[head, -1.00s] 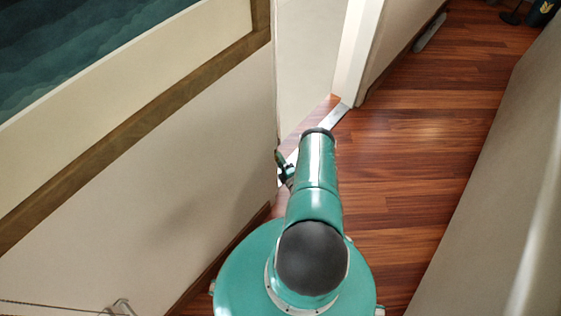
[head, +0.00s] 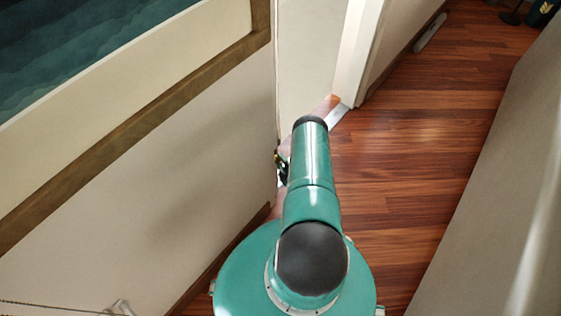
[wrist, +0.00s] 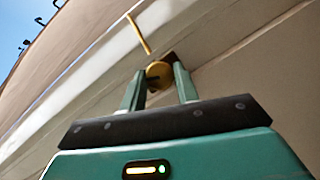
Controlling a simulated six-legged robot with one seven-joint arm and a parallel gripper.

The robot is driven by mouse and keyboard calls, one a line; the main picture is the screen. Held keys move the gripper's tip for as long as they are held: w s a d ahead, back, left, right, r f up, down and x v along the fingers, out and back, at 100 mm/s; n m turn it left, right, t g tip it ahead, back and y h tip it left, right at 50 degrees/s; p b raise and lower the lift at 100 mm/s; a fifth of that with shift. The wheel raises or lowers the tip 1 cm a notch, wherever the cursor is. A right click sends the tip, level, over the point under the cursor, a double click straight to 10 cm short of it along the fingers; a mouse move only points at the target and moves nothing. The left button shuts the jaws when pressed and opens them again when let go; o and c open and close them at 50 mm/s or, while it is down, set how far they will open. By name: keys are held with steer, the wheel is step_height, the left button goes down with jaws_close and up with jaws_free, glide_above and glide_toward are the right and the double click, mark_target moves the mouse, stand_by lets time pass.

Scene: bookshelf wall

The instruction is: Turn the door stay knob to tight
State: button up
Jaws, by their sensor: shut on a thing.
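The door stay knob (wrist: 158,69) is a round brass-coloured piece at the tips of my gripper in the wrist view. My gripper (wrist: 159,80) has its two green fingers on either side of the knob and is shut on it. A thin brass rod (wrist: 139,34) shows just beyond the knob. In the head view my green arm reaches forward to the edge of the left wall. There my gripper (head: 281,164) shows only as a small dark part beside the arm, and the knob cannot be made out. I cannot tell how tight the knob is.
A cream wall panel (head: 150,190) with a wooden rail stands close on the left. A doorway with a white frame (head: 357,55) opens ahead. The reddish wooden floor (head: 420,130) is clear to the right of my arm, bounded by a beige surface (head: 500,200) at far right.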

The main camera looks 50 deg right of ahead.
steer(key=o, duration=1)
steer(key=shift+c, duration=0.2)
steer(key=v, duration=1.4)
